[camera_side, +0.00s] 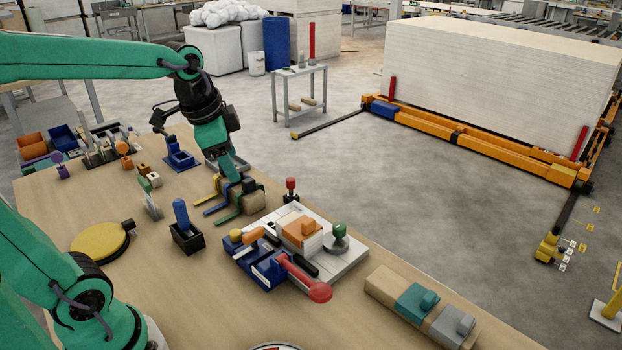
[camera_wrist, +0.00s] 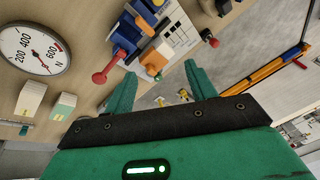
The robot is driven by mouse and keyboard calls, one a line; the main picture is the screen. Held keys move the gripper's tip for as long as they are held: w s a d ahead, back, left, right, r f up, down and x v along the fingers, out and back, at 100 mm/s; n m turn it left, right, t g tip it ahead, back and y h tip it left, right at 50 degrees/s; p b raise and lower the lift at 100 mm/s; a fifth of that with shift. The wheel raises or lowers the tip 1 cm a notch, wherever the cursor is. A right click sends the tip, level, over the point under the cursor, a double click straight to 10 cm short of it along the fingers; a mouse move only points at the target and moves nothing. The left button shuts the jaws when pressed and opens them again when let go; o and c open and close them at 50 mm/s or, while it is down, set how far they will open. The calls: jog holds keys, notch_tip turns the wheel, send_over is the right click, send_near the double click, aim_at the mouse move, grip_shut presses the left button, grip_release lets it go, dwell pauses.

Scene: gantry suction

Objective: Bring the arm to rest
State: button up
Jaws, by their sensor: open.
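My gripper (camera_side: 231,170) hangs from my green arm over the right-hand side of the wooden table (camera_side: 330,310). In the side view it is above or just behind a group of coloured clamps (camera_side: 232,200); I cannot tell whether it touches them. In the wrist view, my gripper (camera_wrist: 160,69) has its two green fingers spread wide, with nothing held between them. The white fixture (camera_wrist: 178,38) with its orange block (camera_wrist: 154,62) shows beyond the fingers.
The fixture's red lever (camera_side: 305,279) sticks out toward the front. A blue-handled tool (camera_side: 181,213) stands in a black holder. A yellow disc (camera_side: 100,241) lies at left. A dial gauge (camera_wrist: 35,50) shows in the wrist view. Bare wood lies around the front left.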

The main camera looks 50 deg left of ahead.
jog(key=s+d+f+n+t, duration=0.1)
jog(key=s+d+n, duration=0.3)
jog(key=s, duration=0.5)
jog(key=shift+d+f+n+t+h, duration=0.3)
jog(key=shift+d+f+n+t, duration=0.1)
jog(key=shift+n, duration=0.6)
